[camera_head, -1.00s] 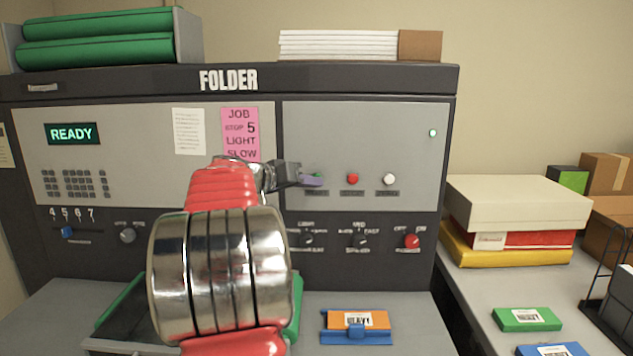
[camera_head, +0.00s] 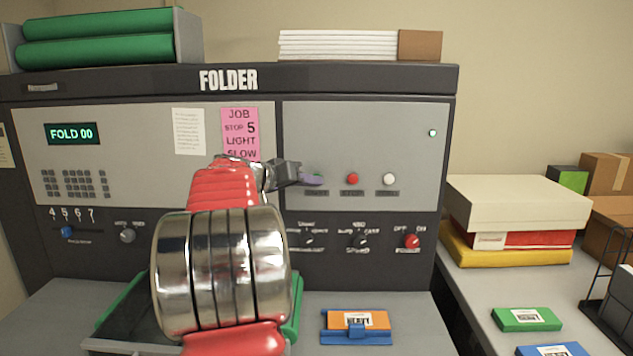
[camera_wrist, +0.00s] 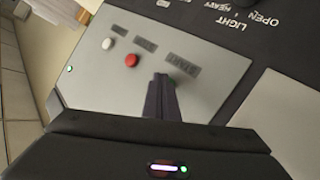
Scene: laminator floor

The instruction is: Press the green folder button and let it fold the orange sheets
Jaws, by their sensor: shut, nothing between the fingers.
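The folder (camera_head: 360,116) is a dark machine with grey panels, and its display (camera_head: 72,133) reads "FOLD 00". My gripper (camera_head: 312,180) is shut and empty, its tips at the green button (camera_head: 318,174), which is mostly hidden behind them. The orange sheets (camera_head: 345,317) lie in a blue holder (camera_head: 356,338) with a white label on the shelf in front of the folder.
A red button (camera_head: 352,179) and a white button (camera_head: 389,179) sit right of the green one. Knobs (camera_head: 411,241) lie below. A pink note (camera_head: 240,134) reads "JOB STOP 5 LIGHT SLOW". A green-edged tray (camera_head: 120,302) is partly behind my arm. Boxes (camera_head: 518,203) stand on the right table.

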